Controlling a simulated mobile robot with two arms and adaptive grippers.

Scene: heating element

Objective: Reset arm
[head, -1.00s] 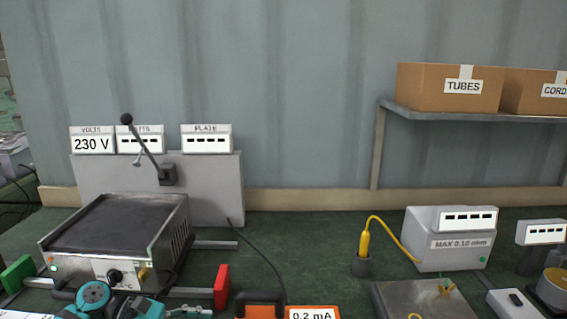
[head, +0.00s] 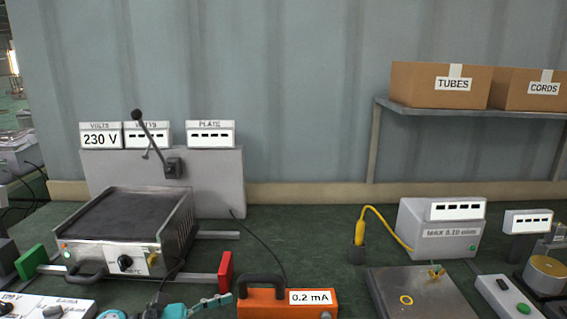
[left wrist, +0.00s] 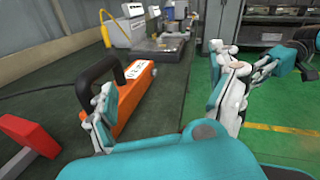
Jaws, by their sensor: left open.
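My left gripper (left wrist: 168,108) is open and empty, its teal and white fingers spread wide in the left wrist view. In the head view only part of it (head: 200,306) shows at the bottom edge, left of the orange tester (head: 262,305). The tester has a black handle and reads 0.2 mA. In the left wrist view the orange tester (left wrist: 134,98) lies beyond and partly behind one finger; I cannot tell whether they touch.
A hot plate (head: 125,215) stands at left between a green block (head: 30,262) and a red block (head: 225,272). Behind it a panel carries a lever and displays. A grey meter (head: 435,228), yellow probe (head: 359,232) and metal plate (head: 425,293) are at right. Green bench surface is clear mid-back.

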